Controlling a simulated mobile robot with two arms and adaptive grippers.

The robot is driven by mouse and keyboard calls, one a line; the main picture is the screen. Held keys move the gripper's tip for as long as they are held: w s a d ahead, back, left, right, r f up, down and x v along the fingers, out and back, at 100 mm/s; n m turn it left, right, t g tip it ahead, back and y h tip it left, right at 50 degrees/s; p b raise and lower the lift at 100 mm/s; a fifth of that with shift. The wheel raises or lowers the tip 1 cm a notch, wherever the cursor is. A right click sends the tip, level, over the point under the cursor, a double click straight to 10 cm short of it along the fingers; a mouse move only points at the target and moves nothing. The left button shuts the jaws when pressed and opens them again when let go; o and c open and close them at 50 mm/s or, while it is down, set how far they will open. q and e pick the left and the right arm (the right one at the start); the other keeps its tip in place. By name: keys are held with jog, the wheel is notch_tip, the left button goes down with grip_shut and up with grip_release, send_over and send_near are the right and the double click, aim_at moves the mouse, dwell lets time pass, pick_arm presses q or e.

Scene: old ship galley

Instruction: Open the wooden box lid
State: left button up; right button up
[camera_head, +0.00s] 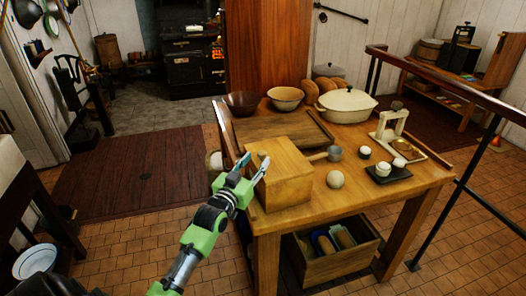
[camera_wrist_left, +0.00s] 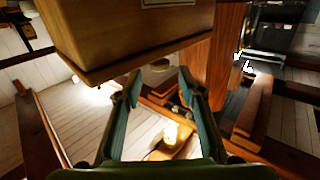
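The wooden box (camera_head: 288,172) stands on the near left corner of the wooden table, and its lid looks closed. In the left wrist view the box (camera_wrist_left: 120,35) fills the upper left. My left gripper (camera_head: 253,166) is at the box's left side, near its top edge, and overlaps it in the head view. In the left wrist view the fingers (camera_wrist_left: 160,85) stand apart with nothing between them. I cannot tell whether a finger touches the box. My right gripper is not in view.
The table (camera_head: 400,195) also holds a wooden tray (camera_head: 308,130), bowls (camera_head: 286,98), a lidded white pot (camera_head: 346,105), a ladle (camera_head: 334,153), a pale ball (camera_head: 335,179) and a dark tray with small cups (camera_head: 388,175). A crate (camera_head: 340,265) sits below.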

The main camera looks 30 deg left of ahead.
aim_at(260, 155)
pick_arm(q)
jog(key=shift+w+a, duration=0.2)
jog(key=shift+w, duration=1.2)
jog(key=shift+w+a, duration=0.2)
jog(key=shift+w, duration=1.15)
jog(key=shift+c, duration=0.3)
jog(key=shift+p, duration=0.3)
grip_shut()
